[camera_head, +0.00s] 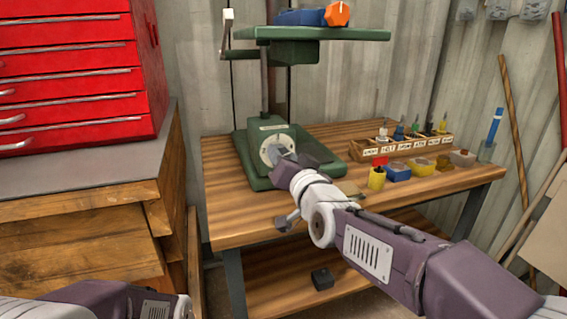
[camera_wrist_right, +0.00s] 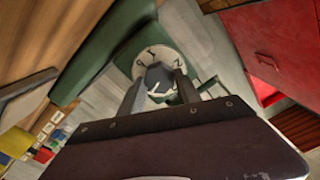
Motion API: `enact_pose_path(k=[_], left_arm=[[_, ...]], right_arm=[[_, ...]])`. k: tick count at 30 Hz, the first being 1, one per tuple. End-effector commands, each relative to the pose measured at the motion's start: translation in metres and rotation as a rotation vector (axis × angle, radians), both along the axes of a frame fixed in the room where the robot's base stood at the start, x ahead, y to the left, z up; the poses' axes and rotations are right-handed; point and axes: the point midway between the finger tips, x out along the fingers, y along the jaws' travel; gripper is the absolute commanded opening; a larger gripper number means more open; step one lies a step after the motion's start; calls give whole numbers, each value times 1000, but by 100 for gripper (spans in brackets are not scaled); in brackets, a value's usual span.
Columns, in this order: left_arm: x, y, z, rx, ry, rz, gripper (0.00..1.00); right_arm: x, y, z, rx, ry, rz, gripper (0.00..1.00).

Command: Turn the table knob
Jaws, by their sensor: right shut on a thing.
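The table knob (camera_wrist_right: 158,80) is a dark grey knob at the centre of a pale round dial (camera_wrist_right: 150,57) with letters on it. The dial is on the front of the green machine base (camera_head: 257,178), which stands on the wooden workbench. In the head view the dial (camera_head: 268,150) shows, but my right gripper covers most of the knob. My right gripper (camera_head: 280,160) is shut on the knob; its two fingers lie on either side of it in the right wrist view (camera_wrist_right: 157,90). Only part of my left arm shows at the bottom left; its gripper is out of view.
The green machine has a raised plate (camera_head: 330,34) with a blue and orange object on it, and a crank (camera_head: 226,40) at left. Small coloured containers (camera_head: 397,172) and a labelled rack (camera_head: 400,148) stand right of my arm. A red drawer cabinet (camera_head: 75,75) stands left.

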Motion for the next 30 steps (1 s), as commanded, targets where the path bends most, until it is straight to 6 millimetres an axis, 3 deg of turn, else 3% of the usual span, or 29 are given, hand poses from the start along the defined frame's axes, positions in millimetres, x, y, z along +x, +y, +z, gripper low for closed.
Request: enact_pose_path(k=[12,28,29,30], left_arm=[[0,0,-12,0,0,0,0],[0,0,-13,0,0,0,0],[0,0,-13,0,0,0,0],[0,0,-13,0,0,0,0]], right_arm=[[0,0,-2,149,51,0,0],[0,0,-1,166,58,0,0],[0,0,-1,166,58,0,48],[0,0,-1,165,58,0,59]])
